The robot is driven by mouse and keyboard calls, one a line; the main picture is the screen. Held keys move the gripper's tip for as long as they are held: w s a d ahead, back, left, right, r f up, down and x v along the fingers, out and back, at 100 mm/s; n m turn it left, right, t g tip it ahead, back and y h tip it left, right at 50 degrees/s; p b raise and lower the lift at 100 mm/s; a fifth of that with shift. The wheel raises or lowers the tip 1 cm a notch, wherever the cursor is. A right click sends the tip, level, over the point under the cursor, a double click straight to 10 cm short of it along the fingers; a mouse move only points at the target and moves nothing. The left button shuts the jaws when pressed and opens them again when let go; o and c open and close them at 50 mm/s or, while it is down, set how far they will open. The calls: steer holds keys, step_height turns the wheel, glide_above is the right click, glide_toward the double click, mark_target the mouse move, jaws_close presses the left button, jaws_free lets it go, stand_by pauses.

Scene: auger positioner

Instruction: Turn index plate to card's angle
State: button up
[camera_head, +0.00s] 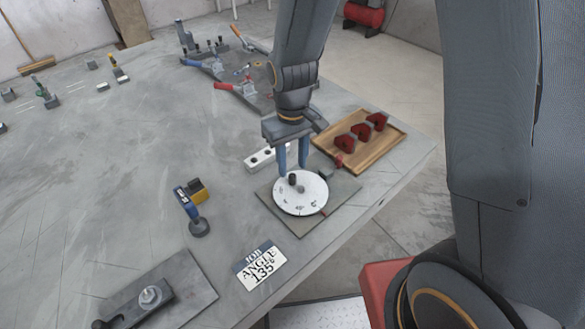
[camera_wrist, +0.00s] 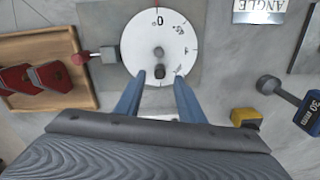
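The index plate (camera_head: 305,203) is a white disc with angle marks on a grey square base (camera_head: 341,204). It also shows in the wrist view (camera_wrist: 140,40), with its 0 at a red mark on the top edge. A dark upright knob (camera_head: 292,179) stands off the disc's centre; the wrist view shows it too (camera_wrist: 161,71). The card (camera_head: 261,267) reads JOB ANGLE 135°. My gripper (camera_head: 293,170) points down over the plate. Its blue fingers are apart, near either side of the knob; contact cannot be told. A red-ended pin (camera_wrist: 80,58) in a grey block (camera_wrist: 108,55) sits beside the plate.
A white drilled bar (camera_head: 262,159) lies behind the plate. Toggle clamps (camera_head: 240,89) stand at the back. The table edge is near the plate's right.

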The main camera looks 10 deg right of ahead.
mark_target(292, 175)
steer(key=shift+f, duration=1.55)
steer(key=shift+c, duration=0.5)
jaws_close()
